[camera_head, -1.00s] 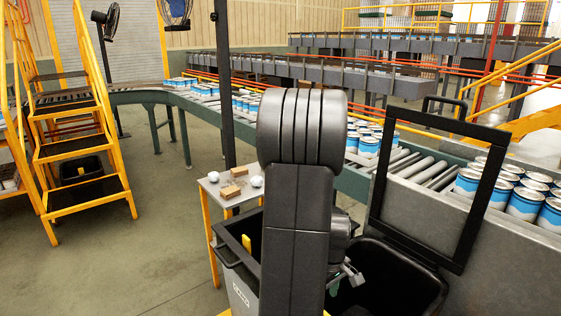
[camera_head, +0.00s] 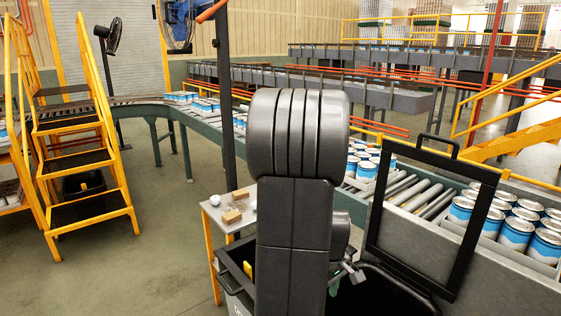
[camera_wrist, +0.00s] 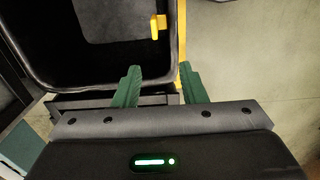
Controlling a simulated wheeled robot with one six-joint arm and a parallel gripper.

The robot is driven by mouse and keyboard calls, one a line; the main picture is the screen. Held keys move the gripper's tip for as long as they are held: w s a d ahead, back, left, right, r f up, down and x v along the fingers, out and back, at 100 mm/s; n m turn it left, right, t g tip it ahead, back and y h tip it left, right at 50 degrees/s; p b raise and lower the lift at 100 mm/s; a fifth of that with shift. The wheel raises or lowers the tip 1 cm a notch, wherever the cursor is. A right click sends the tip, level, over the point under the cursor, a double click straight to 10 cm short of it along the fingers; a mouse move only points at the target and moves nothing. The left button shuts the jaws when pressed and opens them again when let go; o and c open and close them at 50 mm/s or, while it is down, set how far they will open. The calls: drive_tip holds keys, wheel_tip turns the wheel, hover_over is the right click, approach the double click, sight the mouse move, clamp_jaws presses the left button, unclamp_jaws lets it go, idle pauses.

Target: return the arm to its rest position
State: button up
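My arm (camera_head: 295,210) stands folded in the middle of the head view and hides part of what lies behind it. My gripper (camera_wrist: 161,72) shows in the wrist view as two green fingers spread apart, with nothing held between them. It is over the rim of a black bin (camera_wrist: 40,72) and a yellow post.
A small table (camera_head: 213,212) with brown blocks and white items stands left of my arm. A black frame (camera_head: 372,225) and a roller conveyor with blue-white cans (camera_head: 515,233) are at right. Yellow steps (camera_head: 88,213) stand left; open floor lies between.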

wheel_tip(320, 180, up, 7)
drive_tip(key=p, duration=0.2)
drive_tip(key=shift+f, duration=0.2)
drive_tip(key=shift+s+a, duration=0.1)
